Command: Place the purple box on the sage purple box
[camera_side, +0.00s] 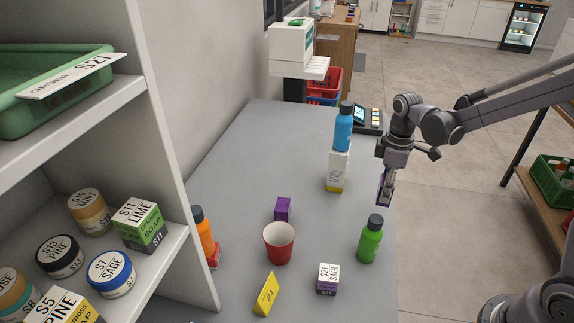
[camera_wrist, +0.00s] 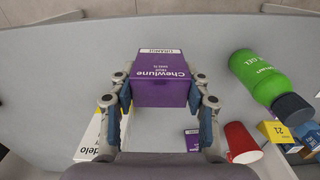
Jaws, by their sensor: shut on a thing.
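My gripper (camera_side: 385,197) is shut on a purple box (camera_wrist: 164,78) marked "Chewlune" and holds it above the right edge of the counter. The held box shows only partly in the side view. The sage purple box (camera_side: 328,279), white and purple with "S21 SAGE" on it, stands on the counter near the front, below and to the left of my gripper. Another small purple box (camera_side: 283,209) stands behind the red cup; a purple and white box (camera_wrist: 192,140) below my fingers in the wrist view may be the same one.
A blue bottle (camera_side: 343,127) stands on a white box (camera_side: 338,168) farther back. A shelf (camera_side: 160,265) borders the left.

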